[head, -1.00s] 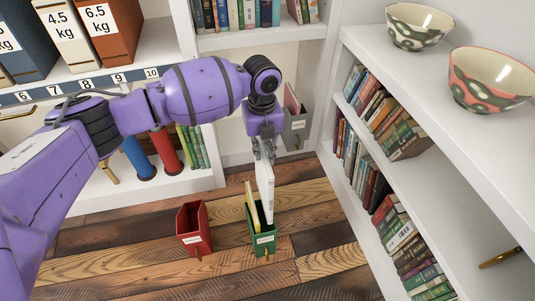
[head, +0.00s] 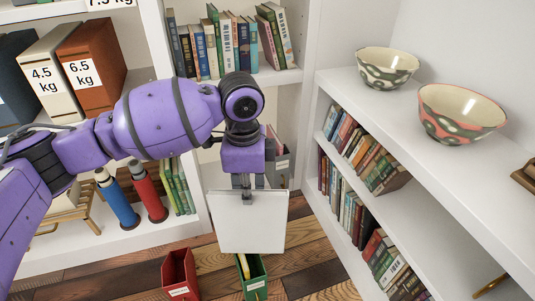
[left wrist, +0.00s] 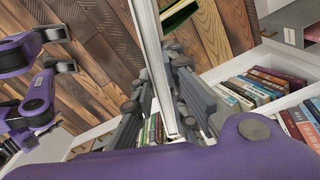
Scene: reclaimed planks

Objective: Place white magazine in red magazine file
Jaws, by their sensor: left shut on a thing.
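My left gripper (head: 248,196) is shut on the top edge of the white magazine (head: 248,228) and holds it up, broad face toward the head camera. In the left wrist view the magazine (left wrist: 156,60) shows nearly edge-on between the fingers (left wrist: 172,105). The red magazine file (head: 180,275) stands on the wooden floor, below and left of the magazine. My right arm seems to show at the left of the left wrist view; its jaw state is unclear.
A green file (head: 254,282) with a yellow magazine stands right of the red one, partly hidden behind the white magazine. A grey file (head: 280,165) is behind my gripper. Bookshelves (head: 385,205) border the right; blue (head: 118,200) and red (head: 148,193) cylinders stand left.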

